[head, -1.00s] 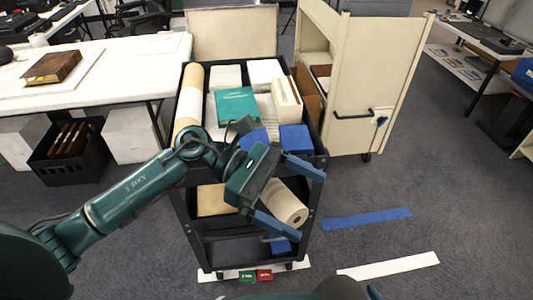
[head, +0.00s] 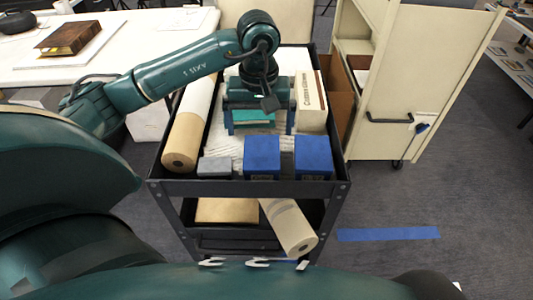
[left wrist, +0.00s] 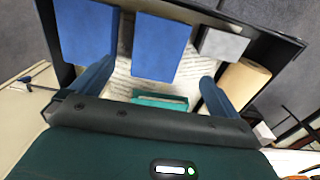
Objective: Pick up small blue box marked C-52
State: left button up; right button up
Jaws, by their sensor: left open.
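Two small blue boxes stand side by side at the near end of the cart's top shelf, a middle one (head: 262,155) and a right one (head: 313,157). In the left wrist view the middle one (left wrist: 158,45) is roughly centred ahead of the fingers, and the right one (left wrist: 86,30) is at upper left. My left gripper (head: 260,128) is open and empty, pointing down over the shelf just behind the middle blue box. A teal box (left wrist: 160,99) shows between its fingers, partly hidden. My right gripper is not in view.
The black cart (head: 175,187) has raised rims. A small grey box (head: 215,167) and a long paper roll (head: 180,155) are left of the blue boxes. A cream box (head: 311,100) stands behind them. A cream cabinet (head: 385,85) is at the right.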

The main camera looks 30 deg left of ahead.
aim_at(262, 151)
pick_arm(q)
notch_tip(262, 151, down, 4)
jog(key=shift+f, duration=0.2)
jog(key=shift+w+f+p, duration=0.2)
jog(key=shift+f+p, duration=0.2)
jog(key=shift+f, duration=2.2)
jog(key=c, duration=1.1)
